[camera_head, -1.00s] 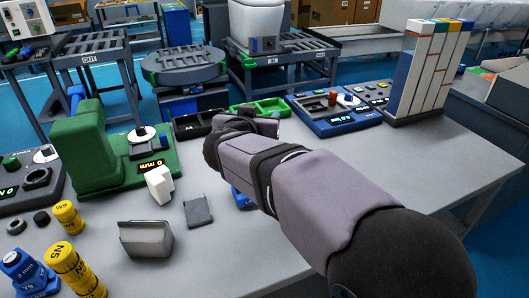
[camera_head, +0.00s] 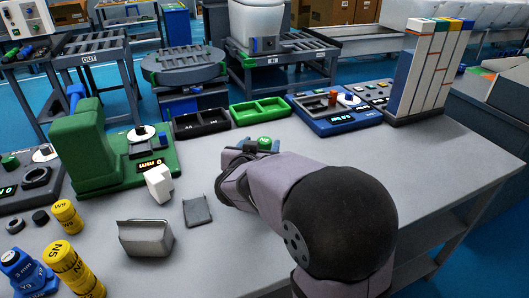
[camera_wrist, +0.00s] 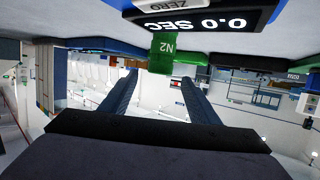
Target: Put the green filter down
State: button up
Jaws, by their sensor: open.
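The green filter (camera_head: 264,142), marked N2, is at the tip of my gripper (camera_head: 258,146) in the head view, over the middle of the grey table (camera_head: 345,160). In the wrist view the green filter (camera_wrist: 164,46) lies in line with the gap between my gripper's two fingers (camera_wrist: 160,78). The fingers are spread wide, with free space on both sides of the filter. My forearm and wrist hide part of the table around it. I cannot tell exactly what the filter's base touches.
An open green tray (camera_head: 260,111) and a black tray (camera_head: 201,123) stand behind the filter. A blue instrument panel (camera_head: 338,112) is to the right. A green press-like gauge (camera_head: 85,145) and a white block (camera_head: 159,184) are left. The right table area is clear.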

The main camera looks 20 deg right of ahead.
aim_at(265, 140)
jog(key=shift+w+d+f, duration=0.3)
jog(key=shift+b+x, duration=0.7)
jog(key=shift+x, duration=1.4)
jog(key=shift+c, duration=0.7)
jog(key=c, duration=1.1)
jog(key=shift+r, duration=0.1)
jog(key=shift+c, duration=0.2)
notch_tip(265, 140, up, 10)
jog(key=p, duration=0.5)
